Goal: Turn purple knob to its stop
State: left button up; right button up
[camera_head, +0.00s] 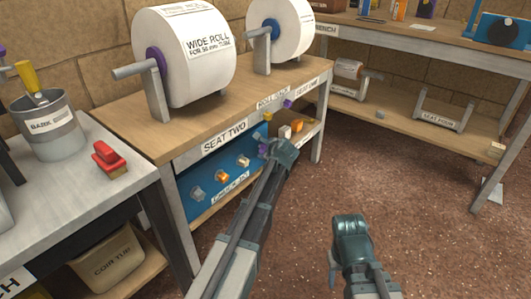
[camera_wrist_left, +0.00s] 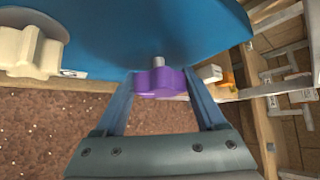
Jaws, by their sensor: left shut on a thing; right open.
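The purple knob (camera_wrist_left: 162,83) sits on a short metal shaft at the blue panel (camera_wrist_left: 150,30). In the left wrist view it lies between the two fingers of my left gripper, which is shut on it. In the head view my left gripper (camera_head: 272,150) is at the right end of the blue panel (camera_head: 187,184), under the bench top. It hides most of the knob there; only a bit of purple shows. My right gripper (camera_head: 352,225) is open and empty over the floor, to the right of the bench.
Grey, orange and cream knobs sit along the panel; the cream knob (camera_wrist_left: 30,50) is close in the left wrist view. Above is the bench top (camera_head: 130,130) with two large paper rolls. A red-handled brush (camera_head: 110,157) lies on the left table.

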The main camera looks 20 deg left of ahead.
pick_arm(q)
jog(key=shift+f+t+b, duration=0.1)
jog(key=shift+t+b, duration=0.2)
jog(key=shift+n, duration=0.3)
jog(key=o, duration=1.3)
jog(key=shift+p+v, duration=3.4)
jog(key=shift+v, duration=3.6)
jog(key=shift+f, duration=0.1)
